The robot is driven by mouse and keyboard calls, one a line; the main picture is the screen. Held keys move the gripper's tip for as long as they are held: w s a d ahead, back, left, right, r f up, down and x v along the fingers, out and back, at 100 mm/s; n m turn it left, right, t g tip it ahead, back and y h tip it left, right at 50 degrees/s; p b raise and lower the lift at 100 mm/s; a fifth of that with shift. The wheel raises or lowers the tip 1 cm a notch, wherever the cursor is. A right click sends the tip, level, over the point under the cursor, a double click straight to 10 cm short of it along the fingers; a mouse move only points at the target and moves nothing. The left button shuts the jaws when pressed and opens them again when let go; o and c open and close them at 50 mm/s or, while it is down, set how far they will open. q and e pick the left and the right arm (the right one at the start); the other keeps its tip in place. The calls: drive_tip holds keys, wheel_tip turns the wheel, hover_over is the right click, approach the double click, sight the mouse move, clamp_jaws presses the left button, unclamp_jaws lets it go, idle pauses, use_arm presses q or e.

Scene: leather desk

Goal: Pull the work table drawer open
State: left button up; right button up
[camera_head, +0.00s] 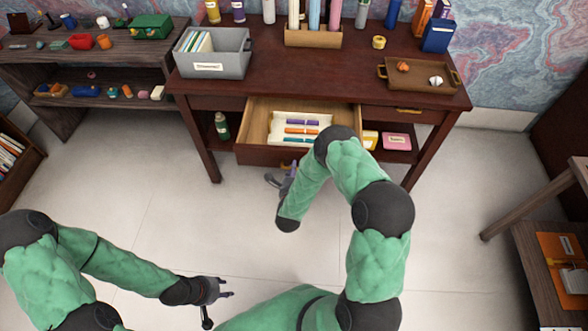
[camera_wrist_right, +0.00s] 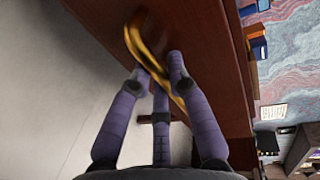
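The work table (camera_head: 290,62) is dark red-brown wood. Its middle drawer (camera_head: 256,128) is pulled out, showing a pale wooden inside with a white tray (camera_head: 300,127) of coloured items. My right gripper (camera_head: 287,171) is at the drawer's front, partly hidden behind my arm. In the right wrist view its purple fingers (camera_wrist_right: 157,70) close in around the yellow metal drawer handle (camera_wrist_right: 148,52), which runs between them. The exact contact is blurred. My left gripper (camera_head: 225,288) is open and empty, low above the floor and away from the table.
A grey bin (camera_head: 212,66) and a wooden tray (camera_head: 440,88) stand on the tabletop. A green bottle (camera_head: 222,126) is under the table, left of the drawer. A shelf (camera_head: 100,50) stands at left, a small table (camera_head: 535,200) at right. The floor before the table is clear.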

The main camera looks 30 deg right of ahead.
drive_tip(key=o, duration=0.4)
drive_tip(key=v, duration=1.2)
drive_tip(key=shift+f, duration=0.15)
